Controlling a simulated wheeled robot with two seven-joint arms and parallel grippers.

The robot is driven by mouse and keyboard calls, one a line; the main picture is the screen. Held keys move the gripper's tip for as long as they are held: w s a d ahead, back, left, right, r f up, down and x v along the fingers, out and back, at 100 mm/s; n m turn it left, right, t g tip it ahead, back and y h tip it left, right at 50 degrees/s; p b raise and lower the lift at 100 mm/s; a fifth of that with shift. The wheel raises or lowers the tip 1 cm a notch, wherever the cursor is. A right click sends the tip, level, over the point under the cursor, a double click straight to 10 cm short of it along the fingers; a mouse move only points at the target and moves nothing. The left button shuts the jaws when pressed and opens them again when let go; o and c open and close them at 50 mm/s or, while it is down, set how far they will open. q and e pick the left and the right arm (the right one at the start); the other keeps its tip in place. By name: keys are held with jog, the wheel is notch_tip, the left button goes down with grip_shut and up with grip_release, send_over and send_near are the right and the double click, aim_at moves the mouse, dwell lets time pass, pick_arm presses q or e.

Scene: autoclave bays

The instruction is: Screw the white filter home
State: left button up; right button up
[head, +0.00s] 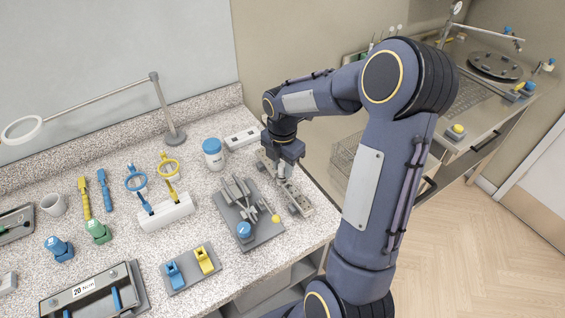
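My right arm comes in from the lower right and bends over the counter. Its gripper (284,174) points down at a grey metal block or rail (295,198) near the counter's right edge. The gripper's body and wrist cover much of that spot. The fingertips are small and partly hidden, so I cannot tell whether they are open or hold something. I cannot make out the white filter for certain; it may be hidden at the gripper. My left gripper is not in view.
A grey tray (226,222) with metal parts lies left of the gripper. A white rack (166,214) holds blue and yellow ring-handled tools. A wire basket (345,155) is beyond the counter edge.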

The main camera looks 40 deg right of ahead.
grip_shut()
jog(key=shift+m, duration=1.8)
jog(key=shift+b, duration=0.3)
jog(key=shift+m, duration=1.7)
jog(key=m, duration=0.3)
jog(key=shift+b, duration=0.3)
jog(key=shift+m, duration=0.3)
